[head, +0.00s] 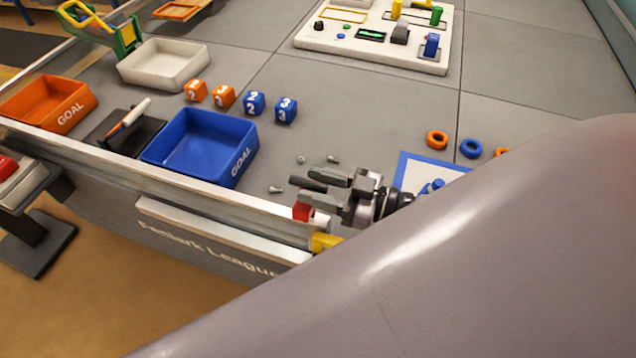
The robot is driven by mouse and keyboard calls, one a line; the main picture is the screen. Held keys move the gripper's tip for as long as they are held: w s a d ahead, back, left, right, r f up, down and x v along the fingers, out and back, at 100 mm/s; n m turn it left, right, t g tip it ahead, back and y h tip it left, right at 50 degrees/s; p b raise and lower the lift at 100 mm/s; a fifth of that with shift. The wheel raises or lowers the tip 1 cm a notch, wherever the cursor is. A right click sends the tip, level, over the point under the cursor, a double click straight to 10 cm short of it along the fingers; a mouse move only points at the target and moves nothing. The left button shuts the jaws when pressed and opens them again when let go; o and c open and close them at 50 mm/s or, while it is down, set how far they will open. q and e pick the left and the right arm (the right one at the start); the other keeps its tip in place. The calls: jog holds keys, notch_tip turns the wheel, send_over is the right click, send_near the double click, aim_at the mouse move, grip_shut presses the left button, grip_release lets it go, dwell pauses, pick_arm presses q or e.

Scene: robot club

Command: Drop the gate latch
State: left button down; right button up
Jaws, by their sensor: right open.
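My right gripper (302,186) is open, its fingers pointing left just above the rail on the front edge of the field. A red piece (303,212) sits at the rail directly below the fingertips. I cannot tell whether the fingers touch it. A yellow piece (326,242) shows on the rail just below and right of it. Either may belong to the gate latch; the view does not make this clear. My large grey arm link hides the rail further right. My left gripper is not in view.
A blue goal tray (236,172) stands left of the gripper. Loose screws (276,189) lie beside the fingers. A blue-edged mat (408,158) lies right, with several rings (470,148) behind. Numbered cubes (254,102) and a control panel (320,40) stand further back. The middle floor is clear.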

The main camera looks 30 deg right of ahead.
jog(key=shift+w, duration=0.1)
grip_shut()
dwell(0.3)
